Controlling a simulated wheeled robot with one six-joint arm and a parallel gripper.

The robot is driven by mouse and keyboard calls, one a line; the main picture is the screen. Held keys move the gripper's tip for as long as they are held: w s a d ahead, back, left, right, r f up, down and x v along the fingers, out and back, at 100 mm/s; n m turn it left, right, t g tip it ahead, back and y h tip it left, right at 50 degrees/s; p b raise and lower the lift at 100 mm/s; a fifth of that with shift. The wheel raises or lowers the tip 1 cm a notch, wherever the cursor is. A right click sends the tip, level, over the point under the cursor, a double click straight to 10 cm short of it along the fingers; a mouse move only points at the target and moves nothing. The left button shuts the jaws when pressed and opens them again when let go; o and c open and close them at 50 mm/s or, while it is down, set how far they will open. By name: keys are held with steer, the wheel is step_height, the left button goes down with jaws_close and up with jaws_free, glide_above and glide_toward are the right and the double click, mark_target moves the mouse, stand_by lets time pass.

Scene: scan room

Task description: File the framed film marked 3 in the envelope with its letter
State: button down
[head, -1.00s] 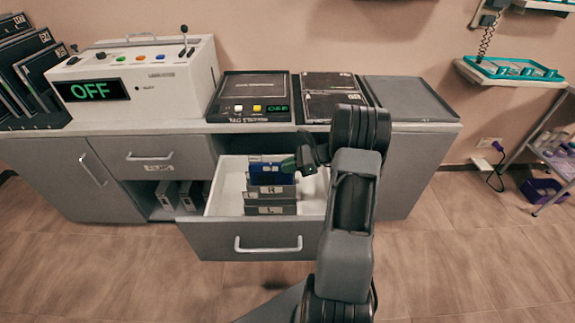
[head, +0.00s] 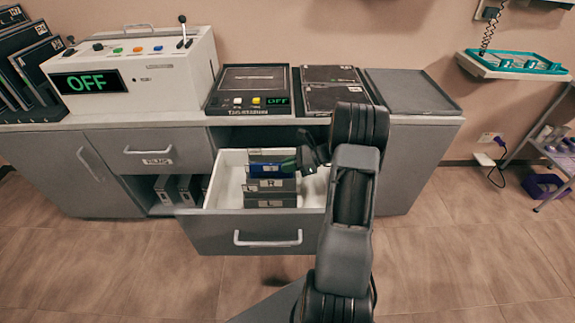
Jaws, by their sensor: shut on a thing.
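My gripper (head: 297,163) is over the right part of the open drawer (head: 225,232). It is shut on the right end of a blue framed film (head: 266,171), whose number I cannot read. The film is upright at the back of the row of grey envelopes. The front envelope is marked L (head: 270,203) and the one behind it is marked R (head: 268,185). Whether the film's lower edge is inside an envelope is hidden by the envelope in front. A dark edge shows just behind the film.
A white machine reading OFF (head: 148,77) and a dark station box (head: 248,90) stand on the counter. Dark panels (head: 330,92) and a grey tray (head: 410,92) lie to the right. Dark files (head: 25,70) lean at far left. The drawer's left part is empty.

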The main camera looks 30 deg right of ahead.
steer(key=shift+f, duration=0.1)
steer(key=c, duration=1.1)
jaws_free()
steer(key=p+v, duration=0.2)
steer(key=v, duration=1.1)
steer(key=shift+s+d+p, duration=0.25)
steer(key=shift+d+p, duration=0.05)
steer(key=shift+r, duration=0.2)
step_height(320, 180, up, 6)
steer(key=p, duration=0.6)
steer(key=shift+f, duration=0.1)
